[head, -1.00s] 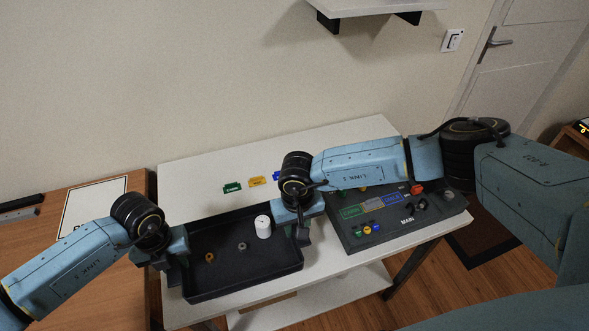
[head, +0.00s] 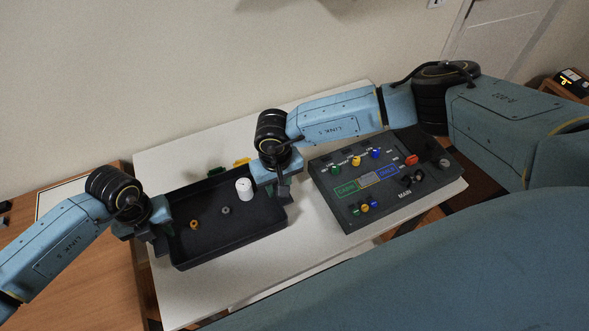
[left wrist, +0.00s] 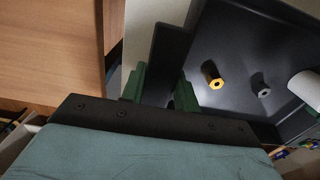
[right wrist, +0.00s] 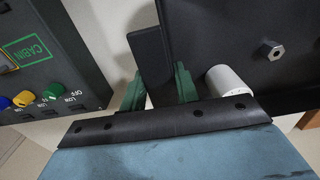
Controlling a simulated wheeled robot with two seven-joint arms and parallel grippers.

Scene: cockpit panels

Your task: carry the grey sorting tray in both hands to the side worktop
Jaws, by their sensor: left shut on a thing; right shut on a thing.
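The dark grey sorting tray (head: 225,245) is between my two grippers, over the white table. It holds a brass-coloured nut (head: 194,224), a grey nut (head: 226,210) and a white cylinder (head: 244,189). My left gripper (head: 155,240) is shut on the tray's left handle; its green fingers stand either side of the upright handle (left wrist: 166,62) in the left wrist view. My right gripper (head: 283,190) is shut on the right handle (right wrist: 151,62), seen in the right wrist view. I cannot tell whether the tray's base touches the table.
A wooden worktop (head: 85,255) stands to the left, with a white-framed sheet (head: 75,192) on it. A dark control panel (head: 385,180) with coloured knobs sits on the white table (head: 305,245), right of the tray. Green (head: 216,171) and yellow (head: 242,161) pieces lie behind the tray.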

